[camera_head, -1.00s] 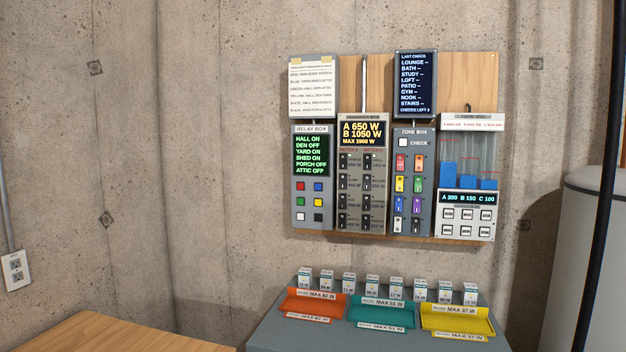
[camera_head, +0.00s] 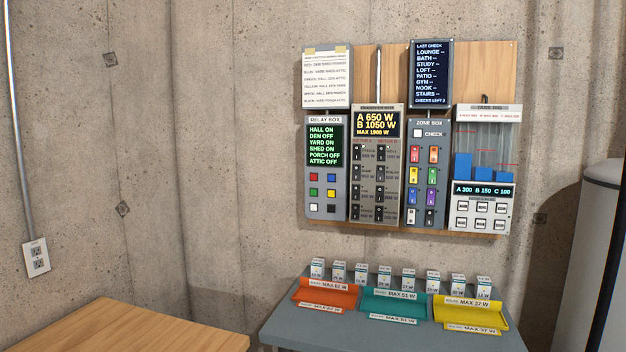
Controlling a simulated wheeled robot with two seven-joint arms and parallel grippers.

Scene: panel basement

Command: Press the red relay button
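The relay box (camera_head: 324,213) is a grey panel at the left of the wooden board on the wall. Its green-lettered screen (camera_head: 324,146) reads HALL ON, DEN OFF, YARD ON, SHED ON, PORCH OFF, ATTIC OFF. Below the screen are two columns of square buttons. The red relay button (camera_head: 314,177) is at the top left of them, beside a blue one (camera_head: 331,178). Green and yellow buttons are in the middle row, white and black in the bottom row. Neither of my grippers shows in the head view.
A grey table (camera_head: 290,330) below the board holds an orange tray (camera_head: 325,295), a teal tray (camera_head: 393,302), a yellow tray (camera_head: 470,312) and several small labelled blocks. A wooden tabletop (camera_head: 130,328) is at the lower left. A grey tank (camera_head: 590,260) stands at the right.

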